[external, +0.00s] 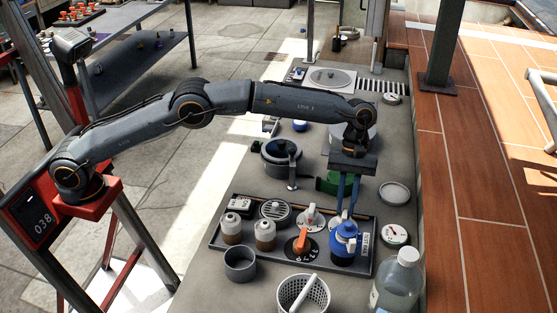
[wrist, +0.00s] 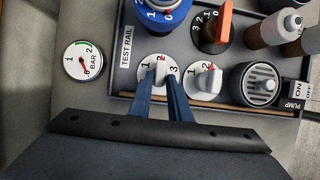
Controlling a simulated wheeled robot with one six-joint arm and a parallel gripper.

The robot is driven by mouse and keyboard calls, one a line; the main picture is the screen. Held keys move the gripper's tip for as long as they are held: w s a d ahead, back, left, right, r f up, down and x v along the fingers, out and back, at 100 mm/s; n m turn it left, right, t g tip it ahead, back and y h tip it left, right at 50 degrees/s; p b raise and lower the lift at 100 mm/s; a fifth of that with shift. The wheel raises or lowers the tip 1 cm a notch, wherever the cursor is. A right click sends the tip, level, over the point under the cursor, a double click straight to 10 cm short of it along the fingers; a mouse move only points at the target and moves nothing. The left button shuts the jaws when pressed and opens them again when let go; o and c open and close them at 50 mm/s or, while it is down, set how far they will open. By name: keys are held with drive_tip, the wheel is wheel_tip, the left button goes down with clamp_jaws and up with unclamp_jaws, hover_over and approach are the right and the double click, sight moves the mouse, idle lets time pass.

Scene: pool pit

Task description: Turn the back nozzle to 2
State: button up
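A white dial (wrist: 141,74) marked 1, 2 and 3 with a white knob sits on the tray labelled TEST RAIL; its red mark appears near 2. In the external view it is mostly hidden behind my gripper and a blue-collared nozzle. My gripper (wrist: 160,78) points down over this dial, a finger on each side of the knob; gaps seem to show, and contact is not clear. My gripper also shows in the external view (external: 347,212). A second white dial (wrist: 205,82) with a red mark sits beside it, also in the external view (external: 312,218). No label says which is the back nozzle.
The blue-collared nozzle (external: 345,241) and an orange-handled dial (external: 302,246) stand close by on the tray (external: 222,243). Two capped bottles (external: 265,235) and a round grille (external: 275,210) are left. A gauge (external: 394,234) lies right of the tray. A pot (external: 281,156) stands behind.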

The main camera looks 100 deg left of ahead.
drive_tip(key=shift+o, duration=0.9)
drive_tip(key=shift+d+f, duration=0.1)
drive_tip(key=shift+f, duration=0.15)
drive_tip(key=shift+r, duration=0.1)
drive_tip(key=shift+r, duration=0.2)
drive_tip(key=b+v, duration=0.1)
drive_tip(key=v, duration=0.6)
drive_tip(key=shift+a+r+b, duration=0.15)
drive_tip(key=shift+a+b, duration=0.1)
drive_tip(key=shift+b, duration=0.05)
